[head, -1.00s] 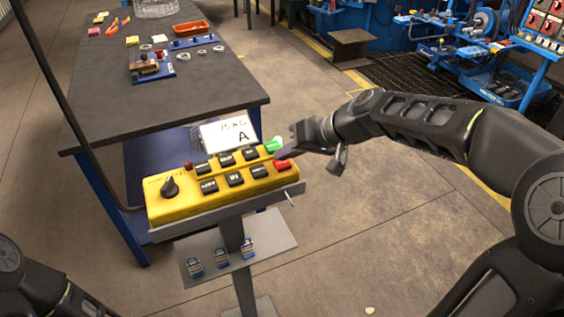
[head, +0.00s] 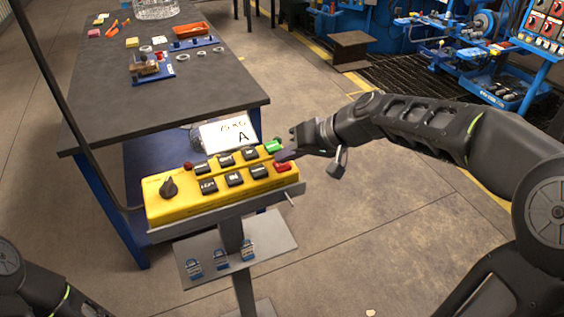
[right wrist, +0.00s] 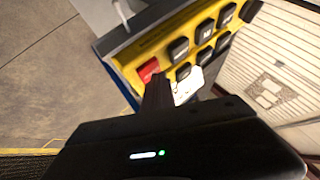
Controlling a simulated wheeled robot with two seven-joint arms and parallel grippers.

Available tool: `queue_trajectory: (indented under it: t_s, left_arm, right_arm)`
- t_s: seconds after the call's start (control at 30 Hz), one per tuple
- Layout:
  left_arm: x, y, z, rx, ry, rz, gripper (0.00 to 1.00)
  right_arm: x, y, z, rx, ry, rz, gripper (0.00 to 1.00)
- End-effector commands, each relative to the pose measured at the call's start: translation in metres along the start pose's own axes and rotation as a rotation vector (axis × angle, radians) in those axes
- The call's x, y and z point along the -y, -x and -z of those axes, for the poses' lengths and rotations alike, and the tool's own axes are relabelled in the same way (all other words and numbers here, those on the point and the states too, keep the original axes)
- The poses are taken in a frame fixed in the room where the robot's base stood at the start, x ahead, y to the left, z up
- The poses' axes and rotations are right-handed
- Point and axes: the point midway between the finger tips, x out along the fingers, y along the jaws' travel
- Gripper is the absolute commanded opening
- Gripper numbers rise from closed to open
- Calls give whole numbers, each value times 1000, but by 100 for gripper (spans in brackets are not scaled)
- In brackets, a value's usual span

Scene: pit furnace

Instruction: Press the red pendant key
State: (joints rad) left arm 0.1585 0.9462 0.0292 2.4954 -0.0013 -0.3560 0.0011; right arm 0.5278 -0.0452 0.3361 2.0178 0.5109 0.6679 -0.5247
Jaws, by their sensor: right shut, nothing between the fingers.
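The yellow pendant (head: 222,187) lies on a grey stand, with black keys, a black knob, a green key (head: 272,146) and the red key (head: 283,167) at its right end. My right gripper (head: 284,156) is shut and empty, its tip at the pendant's right end, beside the red and green keys. In the right wrist view the red key (right wrist: 148,70) shows just past the tip of the dark fingers (right wrist: 158,88). I cannot tell whether the tip touches the pendant. The green key is hidden there. My left arm shows at the lower left; its gripper is out of view.
A white card (head: 230,133) marked "A" stands behind the pendant. A lower shelf (head: 270,252) holds several small padlocks. A dark workbench (head: 170,100) with parts and an orange tray (head: 192,29) stands behind.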

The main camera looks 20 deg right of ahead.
Motion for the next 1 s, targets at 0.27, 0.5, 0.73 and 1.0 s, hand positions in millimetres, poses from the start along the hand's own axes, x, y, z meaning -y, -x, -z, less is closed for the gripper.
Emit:
queue_trajectory:
  t_s: [0.27,0.5,0.73,1.0]
  left_arm:
    - [-2,6,0,0,0,0,36]
    - [-4,10,0,0,0,0,36]
    - [-4,9,0,0,0,0,36]
    - [-7,17,0,0,0,0,36]
  right_arm:
    - [4,6,4,2,1,0,0]
    - [8,12,8,1,-1,0,0]
    - [8,12,8,1,-1,0,0]
    - [15,20,14,0,0,0,0]
